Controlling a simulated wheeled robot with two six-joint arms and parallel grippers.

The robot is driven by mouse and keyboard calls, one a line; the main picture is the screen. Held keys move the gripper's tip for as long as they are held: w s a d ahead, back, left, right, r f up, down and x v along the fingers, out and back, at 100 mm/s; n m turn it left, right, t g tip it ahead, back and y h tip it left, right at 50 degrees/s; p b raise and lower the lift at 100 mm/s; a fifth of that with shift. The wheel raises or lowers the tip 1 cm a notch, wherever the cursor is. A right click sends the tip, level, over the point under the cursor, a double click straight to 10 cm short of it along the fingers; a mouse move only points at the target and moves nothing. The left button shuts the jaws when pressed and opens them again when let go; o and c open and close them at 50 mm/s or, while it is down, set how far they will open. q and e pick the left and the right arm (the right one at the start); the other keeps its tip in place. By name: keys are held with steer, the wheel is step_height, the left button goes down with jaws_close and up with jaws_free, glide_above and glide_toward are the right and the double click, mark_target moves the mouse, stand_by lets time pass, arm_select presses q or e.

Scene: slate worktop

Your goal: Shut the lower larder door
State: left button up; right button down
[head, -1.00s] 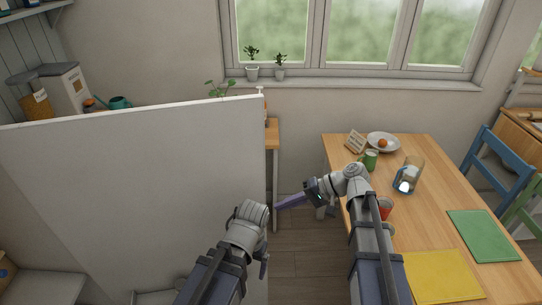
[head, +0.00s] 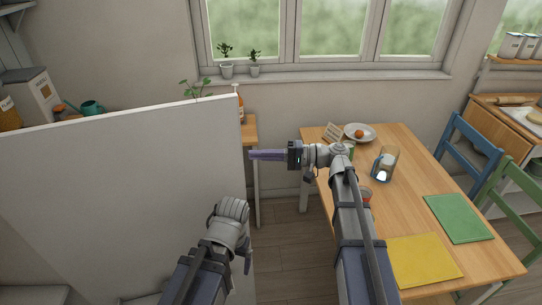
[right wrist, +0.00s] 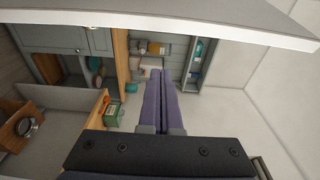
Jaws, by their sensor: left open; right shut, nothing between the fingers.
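A large white panel (head: 110,190), which looks like a door standing open, fills the left of the head view. Its edge also crosses the top of the right wrist view (right wrist: 200,27). I cannot tell whether it is the lower larder door. My right gripper (head: 252,155) is shut and empty, its purple fingers pointing left just beside the panel's right edge. Contact is not clear. The fingers lie together in the right wrist view (right wrist: 160,95). My left arm ends low in front of the panel; its fingers are hidden.
A wooden table (head: 400,215) on the right holds a glass jug (head: 384,164), a plate (head: 360,132), a green mat (head: 458,218) and a yellow mat (head: 425,260). A blue chair (head: 475,150) stands beyond. Bare floor (head: 285,235) lies between panel and table.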

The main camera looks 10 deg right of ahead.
steer(key=s+a, duration=0.3)
steer(key=shift+s+a, duration=0.2)
stand_by(0.4)
steer(key=shift+s, duration=0.1)
